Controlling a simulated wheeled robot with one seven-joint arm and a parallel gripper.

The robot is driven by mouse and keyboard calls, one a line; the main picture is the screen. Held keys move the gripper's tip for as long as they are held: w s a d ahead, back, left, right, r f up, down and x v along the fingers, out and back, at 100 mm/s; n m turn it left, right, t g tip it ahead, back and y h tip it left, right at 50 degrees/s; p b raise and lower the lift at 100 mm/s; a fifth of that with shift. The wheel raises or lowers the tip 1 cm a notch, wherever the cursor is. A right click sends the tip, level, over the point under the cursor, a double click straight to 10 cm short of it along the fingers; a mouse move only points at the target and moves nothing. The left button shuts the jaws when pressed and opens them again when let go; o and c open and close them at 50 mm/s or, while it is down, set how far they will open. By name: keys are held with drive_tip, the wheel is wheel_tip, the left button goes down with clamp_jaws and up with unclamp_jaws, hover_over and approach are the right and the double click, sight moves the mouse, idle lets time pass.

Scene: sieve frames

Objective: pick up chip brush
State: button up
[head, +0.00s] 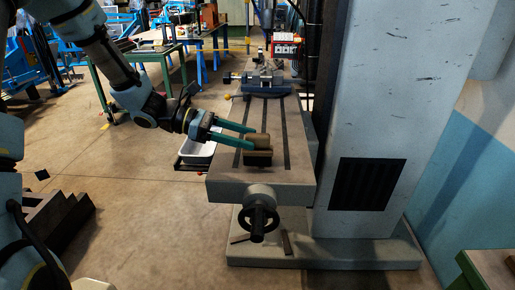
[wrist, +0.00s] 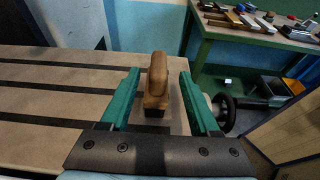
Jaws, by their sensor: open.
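The chip brush (wrist: 157,72) shows in the wrist view as a tan wooden handle with a dark lower end. It stands on the machine table (wrist: 60,72) between the two fingers of my gripper (wrist: 159,85). My gripper is open, with a visible gap on each side of the brush. In the head view, the brush (head: 258,155) is near the front end of the slotted table (head: 225,170), and the green fingers of my gripper (head: 249,139) reach it from the left. Whether a finger touches it cannot be told there.
A vise (head: 265,78) sits at the table's far end. The machine column (head: 385,110) rises to the right. A handwheel (head: 258,213) juts from the table's front. A white bin (head: 197,150) is on the left. A green bench with tools (wrist: 250,40) shows in the wrist view.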

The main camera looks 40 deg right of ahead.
sight(270, 145)
drive_tip(key=p+x, duration=0.2)
drive_tip(key=x, duration=0.3)
drive_tip(key=shift+s+d+f, duration=0.15)
drive_tip(key=shift+d+f, duration=0.05)
drive_tip(key=shift+d, duration=0.15)
drive_tip(key=shift+s+d+f, duration=0.25)
drive_tip(key=shift+d+f, duration=0.05)
drive_tip(key=shift+d, duration=0.05)
clamp_jaws()
